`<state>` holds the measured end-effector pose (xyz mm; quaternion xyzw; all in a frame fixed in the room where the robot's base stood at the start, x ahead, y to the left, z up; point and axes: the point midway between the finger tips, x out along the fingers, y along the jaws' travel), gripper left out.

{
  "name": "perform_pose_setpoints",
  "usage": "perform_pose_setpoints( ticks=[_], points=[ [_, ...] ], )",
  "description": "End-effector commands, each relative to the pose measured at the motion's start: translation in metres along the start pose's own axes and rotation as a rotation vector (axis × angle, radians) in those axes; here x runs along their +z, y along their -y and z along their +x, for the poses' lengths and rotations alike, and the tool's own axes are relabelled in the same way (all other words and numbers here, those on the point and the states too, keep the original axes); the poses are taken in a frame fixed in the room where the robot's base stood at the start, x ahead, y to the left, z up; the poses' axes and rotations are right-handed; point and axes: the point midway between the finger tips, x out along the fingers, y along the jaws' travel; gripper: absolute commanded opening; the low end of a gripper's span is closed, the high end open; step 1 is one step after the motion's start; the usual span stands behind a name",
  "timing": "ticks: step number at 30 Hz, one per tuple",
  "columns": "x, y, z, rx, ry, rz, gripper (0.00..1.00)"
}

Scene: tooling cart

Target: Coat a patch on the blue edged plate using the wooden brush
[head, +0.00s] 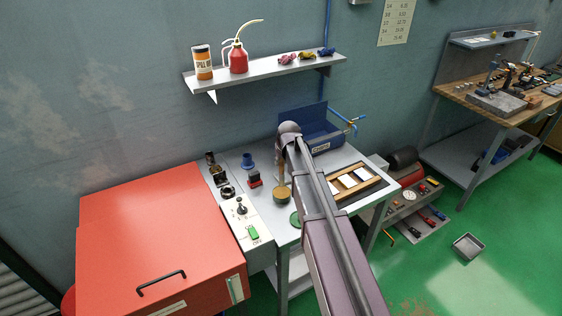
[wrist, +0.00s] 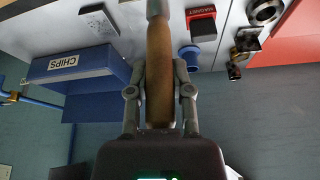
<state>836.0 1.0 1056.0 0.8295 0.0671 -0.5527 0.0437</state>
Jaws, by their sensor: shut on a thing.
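My gripper (wrist: 160,92) is shut on the wooden brush (wrist: 158,50), with a finger on each side of its brown handle. The grey metal collar of the brush reaches the top edge of the wrist view, and its bristles are out of that view. In the head view my gripper is small and mostly hidden by my arm, above a round olive-brown pot or disc (head: 283,196); I cannot tell if the brush touches it. A wooden-framed tray (head: 341,199) at the right of the bench holds pale plates (head: 362,174). No blue edge can be made out on them.
A blue CHIPS bin (head: 325,136) stands at the back of the bench; it also shows in the wrist view (wrist: 75,66). A red-topped magnet block (head: 254,179) and a blue piece (head: 247,161) stand left. A large red box (head: 150,235) fills the left.

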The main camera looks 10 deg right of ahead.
Motion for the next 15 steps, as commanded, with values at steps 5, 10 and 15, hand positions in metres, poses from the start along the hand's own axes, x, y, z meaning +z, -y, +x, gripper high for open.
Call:
perform_pose_setpoints(
  ticks=[5, 10, 15],
  points=[
    [0.007, 0.0, 0.017, 0.0, 0.0, 0.0, 0.0],
    [0.011, -0.001, 0.026, 0.0, 0.0, 0.001, 0.0],
    [0.013, -0.001, 0.03, 0.0, 0.0, 0.001, 0.0]
  ],
)
